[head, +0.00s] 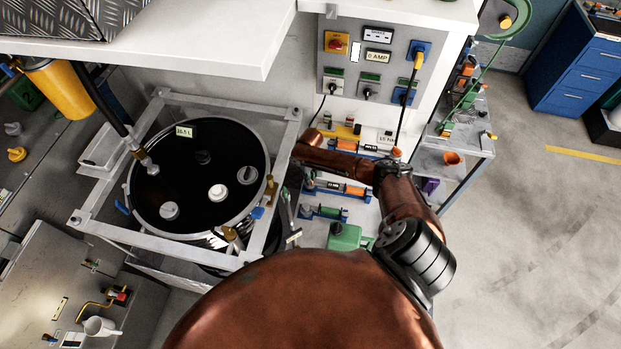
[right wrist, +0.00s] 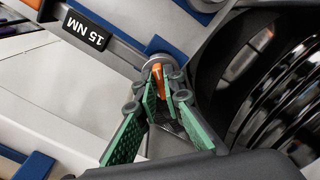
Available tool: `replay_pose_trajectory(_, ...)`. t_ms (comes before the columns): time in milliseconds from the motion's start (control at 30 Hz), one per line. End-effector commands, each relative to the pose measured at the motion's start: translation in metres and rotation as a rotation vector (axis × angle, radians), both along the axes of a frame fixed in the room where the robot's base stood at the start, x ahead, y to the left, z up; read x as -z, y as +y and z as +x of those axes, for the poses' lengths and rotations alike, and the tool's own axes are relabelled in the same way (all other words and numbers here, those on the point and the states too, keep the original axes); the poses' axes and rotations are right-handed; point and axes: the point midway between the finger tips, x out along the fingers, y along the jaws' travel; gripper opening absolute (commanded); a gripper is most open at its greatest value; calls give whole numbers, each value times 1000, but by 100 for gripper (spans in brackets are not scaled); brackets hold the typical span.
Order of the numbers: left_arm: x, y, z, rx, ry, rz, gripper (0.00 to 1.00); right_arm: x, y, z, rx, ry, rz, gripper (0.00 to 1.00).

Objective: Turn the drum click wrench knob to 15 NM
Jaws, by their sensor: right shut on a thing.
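The click wrench knob (right wrist: 157,78) is orange and sits at a round grey end in the right wrist view. My right gripper (right wrist: 162,92) has green pads and is shut on this knob. The pads and fingers hide part of it. A black plate (right wrist: 87,30) reading 15 NM, upside down, is up and left of the knob. In the head view my copper right arm reaches over the tool rack; its fingertips are hard to make out there. A white plate (head: 386,138) there seems to read 15 NM. My left gripper is not in view.
A black-topped drum (head: 180,210) stands left of the rack inside a white metal frame (head: 90,212). Tools with orange and green parts lie in blue holders (head: 322,212). A switch panel (head: 370,65) is above. Open floor (head: 535,190) lies to the right.

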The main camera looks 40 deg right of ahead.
Motion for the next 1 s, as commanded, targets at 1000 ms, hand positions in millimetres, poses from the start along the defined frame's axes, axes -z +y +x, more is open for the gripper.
replay_pose_trajectory(1000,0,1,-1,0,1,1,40,-52,-1,1,-2,-3,0,26)
